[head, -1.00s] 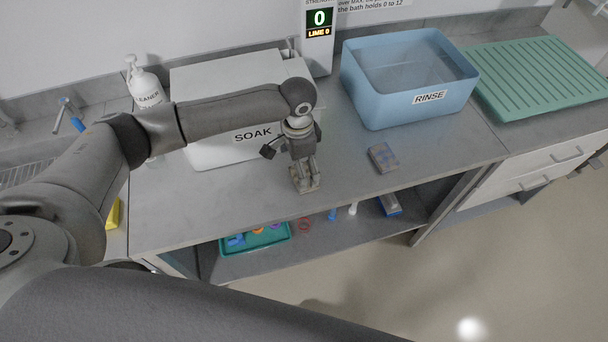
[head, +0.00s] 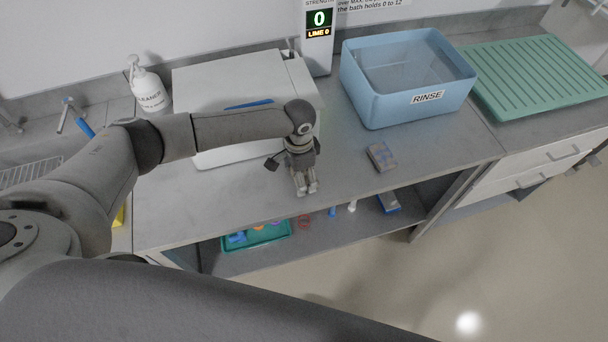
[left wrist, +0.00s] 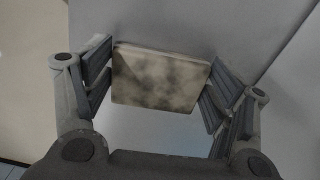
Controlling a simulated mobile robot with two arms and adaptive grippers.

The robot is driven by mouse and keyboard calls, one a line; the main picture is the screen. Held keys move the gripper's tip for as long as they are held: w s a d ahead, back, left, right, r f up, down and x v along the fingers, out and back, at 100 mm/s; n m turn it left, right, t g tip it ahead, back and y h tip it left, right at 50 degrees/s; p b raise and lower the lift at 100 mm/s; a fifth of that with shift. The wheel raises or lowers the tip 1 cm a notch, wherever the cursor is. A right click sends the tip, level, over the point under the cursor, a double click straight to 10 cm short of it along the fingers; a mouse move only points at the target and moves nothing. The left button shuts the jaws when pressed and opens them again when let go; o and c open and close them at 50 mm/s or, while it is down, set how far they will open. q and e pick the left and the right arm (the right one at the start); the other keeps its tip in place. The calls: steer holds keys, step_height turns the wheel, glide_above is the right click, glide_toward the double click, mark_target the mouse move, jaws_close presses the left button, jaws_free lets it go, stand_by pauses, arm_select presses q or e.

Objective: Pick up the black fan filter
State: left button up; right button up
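My left gripper (head: 306,190) is low over the front edge of the counter, in front of the white soak bath. In the left wrist view, a flat block (left wrist: 160,80), beige-grey with dark smudges, sits between the fingers of my left gripper (left wrist: 160,85). The finger pads appear to meet it on both sides. It looks like a soiled filter, but not plain black. In the head view the fingers mostly hide it. A second flat block (head: 382,157), brownish with bluish patches, lies on the counter to the right. My right gripper is not in view.
The soak bath (head: 215,85) has a blue bar on top. A blue rinse tub (head: 385,100) and a green ribbed drainer (head: 545,75) stand right. A cleaner bottle (head: 149,92) stands left. A teal tray (head: 275,242) sits on the shelf below.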

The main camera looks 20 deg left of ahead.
arm_select(q)
steer(key=shift+c, duration=1.1)
steer(key=shift+r, duration=0.1)
steer(key=shift+r+b, duration=0.5)
steer(key=shift+w+r+b, duration=0.1)
steer(key=shift+r+b, duration=0.4)
steer(key=shift+r, duration=0.15)
steer(key=s+d+r+b, duration=0.3)
steer(key=s+d+r, duration=0.6)
steer(key=s+r, duration=0.1)
steer(key=shift+s+d+r+b, duration=0.2)
steer(key=shift+s+r+b, duration=0.1)
steer(key=shift+w, duration=0.1)
